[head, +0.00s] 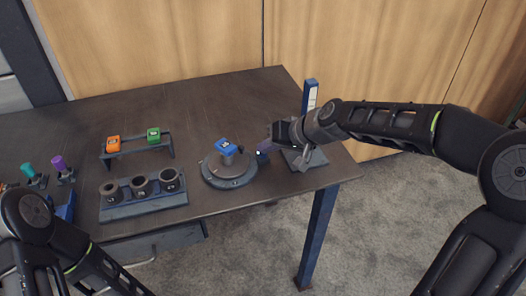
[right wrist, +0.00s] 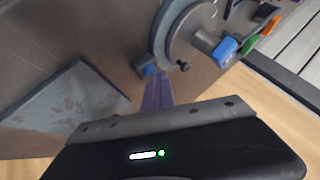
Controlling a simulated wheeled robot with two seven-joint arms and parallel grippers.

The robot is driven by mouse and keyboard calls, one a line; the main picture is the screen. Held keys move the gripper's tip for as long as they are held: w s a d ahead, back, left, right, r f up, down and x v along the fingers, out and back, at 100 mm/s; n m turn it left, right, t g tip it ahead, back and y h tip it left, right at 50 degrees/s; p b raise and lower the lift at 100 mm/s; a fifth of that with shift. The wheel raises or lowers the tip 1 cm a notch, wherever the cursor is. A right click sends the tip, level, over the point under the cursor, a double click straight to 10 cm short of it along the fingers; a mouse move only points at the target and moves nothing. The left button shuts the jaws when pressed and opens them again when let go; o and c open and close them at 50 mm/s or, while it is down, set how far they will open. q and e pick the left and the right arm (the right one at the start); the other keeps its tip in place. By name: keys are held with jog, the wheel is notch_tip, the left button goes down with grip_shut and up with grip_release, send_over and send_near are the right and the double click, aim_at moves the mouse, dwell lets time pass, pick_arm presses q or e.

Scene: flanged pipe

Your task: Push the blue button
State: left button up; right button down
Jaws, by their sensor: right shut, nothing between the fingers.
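A small dark blue block (head: 262,158), which looks like the blue button, sits at the right edge of the round grey flanged base (head: 229,180). In the right wrist view the blue block (right wrist: 147,71) shows beside the flange rim, close to the purple fingers (right wrist: 158,92). My right gripper (head: 262,148) is shut and empty, its fingertips at or just above the block; I cannot tell whether they touch. A brighter blue labelled cube (head: 226,146) tops the upright pipe on the base. My left arm shows at lower left, but its gripper is out of view.
A rack with orange (head: 113,144) and green (head: 153,135) labelled cubes stands left of the flange, behind a holder with three rings (head: 140,187). A blue post (head: 310,95) on a grey plate stands close to my right gripper. The table's right edge is near.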

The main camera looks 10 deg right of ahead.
aim_at(266, 155)
jog(key=shift+r, duration=0.3)
jog(key=shift+r+p, duration=1.85)
jog(key=shift+r, duration=1.2)
